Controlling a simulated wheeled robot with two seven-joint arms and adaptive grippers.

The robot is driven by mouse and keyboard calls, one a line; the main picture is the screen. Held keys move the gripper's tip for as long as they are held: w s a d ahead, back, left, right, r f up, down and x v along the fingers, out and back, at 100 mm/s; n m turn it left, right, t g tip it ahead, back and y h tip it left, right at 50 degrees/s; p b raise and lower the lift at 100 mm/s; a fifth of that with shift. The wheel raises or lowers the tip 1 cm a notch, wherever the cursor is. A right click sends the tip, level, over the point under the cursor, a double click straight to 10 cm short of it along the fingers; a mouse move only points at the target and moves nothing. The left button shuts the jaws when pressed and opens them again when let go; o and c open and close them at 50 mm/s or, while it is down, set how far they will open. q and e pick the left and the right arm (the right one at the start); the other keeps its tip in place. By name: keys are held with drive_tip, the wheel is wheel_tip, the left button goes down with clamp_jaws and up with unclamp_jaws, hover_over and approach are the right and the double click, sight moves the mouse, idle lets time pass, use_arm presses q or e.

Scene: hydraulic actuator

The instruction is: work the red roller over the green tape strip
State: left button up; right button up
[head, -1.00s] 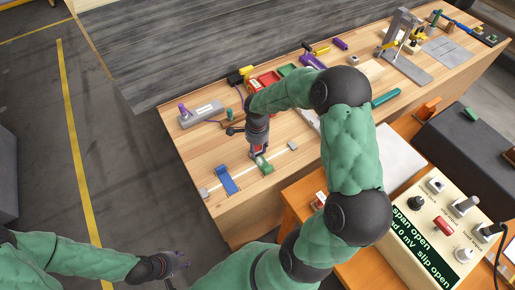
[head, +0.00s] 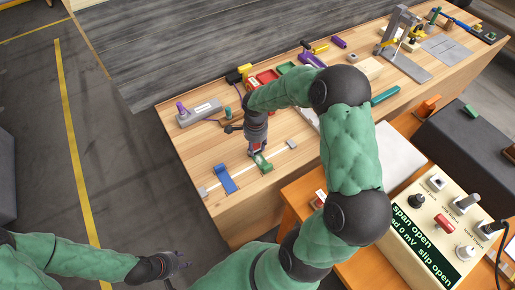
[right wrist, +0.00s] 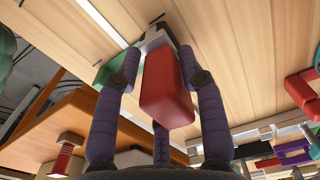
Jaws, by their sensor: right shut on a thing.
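The red roller (right wrist: 165,88) is a red block-shaped handle with a pale head at its far end in the right wrist view. It sits between the two purple fingers of my right gripper (right wrist: 163,75), which is shut on it. In the head view the right gripper (head: 258,146) points down at the workbench, with a bit of red between its fingers. The green tape strip (head: 264,165) lies just under and beside the fingertips, across a thin pale bar. Contact between roller head and tape is hidden. My left gripper (head: 178,264) is empty, low over the floor, fingers apart.
A blue strip (head: 225,179) crosses the same bar to the left, with grey end blocks (head: 292,144) at its ends. A grey device with a purple knob (head: 198,113) and red and green trays (head: 265,79) stand behind. A control box (head: 445,225) is at right.

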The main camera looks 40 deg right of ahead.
drive_tip(key=shift+s+a, duration=0.1)
drive_tip(key=shift+s, duration=1.1)
drive_tip(key=shift+w+b, duration=0.3)
drive_tip(key=shift+w, duration=0.3)
drive_tip(key=shift+s, duration=0.15)
drive_tip(key=shift+s+a, duration=0.15)
drive_tip(key=shift+s, duration=1.25)
drive_tip(key=shift+s, duration=0.1)
